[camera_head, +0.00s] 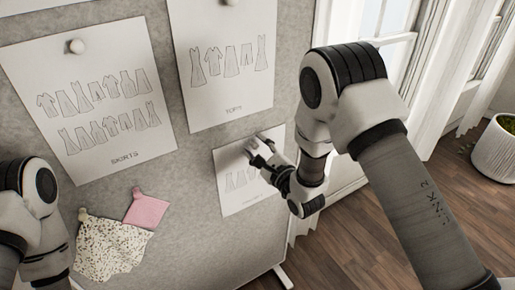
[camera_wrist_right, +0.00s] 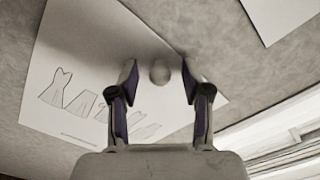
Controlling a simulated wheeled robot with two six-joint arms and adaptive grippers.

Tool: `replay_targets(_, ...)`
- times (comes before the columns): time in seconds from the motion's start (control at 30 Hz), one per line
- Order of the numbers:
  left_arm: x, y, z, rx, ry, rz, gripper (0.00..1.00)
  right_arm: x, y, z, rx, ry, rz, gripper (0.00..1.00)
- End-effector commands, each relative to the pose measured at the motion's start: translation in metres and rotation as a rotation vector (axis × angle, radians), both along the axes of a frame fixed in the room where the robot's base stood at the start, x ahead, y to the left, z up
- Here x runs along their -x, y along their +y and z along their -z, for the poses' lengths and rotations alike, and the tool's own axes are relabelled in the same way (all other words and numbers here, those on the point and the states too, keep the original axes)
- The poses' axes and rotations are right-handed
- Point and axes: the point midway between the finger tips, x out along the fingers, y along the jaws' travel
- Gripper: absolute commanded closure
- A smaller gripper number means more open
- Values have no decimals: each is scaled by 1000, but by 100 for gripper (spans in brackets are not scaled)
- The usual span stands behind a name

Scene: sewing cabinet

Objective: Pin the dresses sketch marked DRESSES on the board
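The sketch sheet (camera_head: 232,200) lies against the grey board at its lower right, partly hidden by my right gripper; its caption is too small to read. In the right wrist view the same sheet (camera_wrist_right: 75,45) shows a row of drawn garments and looks flat on the board. A round pale pin head (camera_wrist_right: 160,72) sits near the sheet's upper edge. My right gripper (camera_head: 258,146) is at the sheet's upper part. In the wrist view its fingers (camera_wrist_right: 159,75) are open on either side of the pin, with gaps between. My left gripper is out of view.
The board (camera_head: 190,225) also carries the SKIRTS sheet (camera_head: 85,85), the TOPS sheet (camera_head: 225,95), a pink swatch (camera_head: 147,208) and a speckled swatch (camera_head: 112,245). A window with curtains and a white plant pot (camera_head: 497,150) are at right. Wooden floor is clear.

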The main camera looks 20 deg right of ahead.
Motion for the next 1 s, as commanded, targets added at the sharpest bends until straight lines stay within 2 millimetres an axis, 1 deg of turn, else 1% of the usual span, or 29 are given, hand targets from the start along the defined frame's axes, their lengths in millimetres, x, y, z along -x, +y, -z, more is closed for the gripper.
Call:
replay_targets(0.17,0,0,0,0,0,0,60,1,0,0,0,1,1,52)
replay_targets(0.27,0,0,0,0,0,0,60,8,-3,1,1,2,1,52)
replay_targets(0.37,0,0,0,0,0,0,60,26,-8,1,-1,4,1,52)
replay_targets(0.6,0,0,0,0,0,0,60,86,-25,1,-2,6,2,52)
replay_targets(0.7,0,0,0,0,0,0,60,103,-30,1,-2,5,1,52)
replay_targets(0.8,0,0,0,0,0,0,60,113,-32,0,0,2,1,52)
replay_targets(1.0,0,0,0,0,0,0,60,116,-33,2,0,4,0,52)
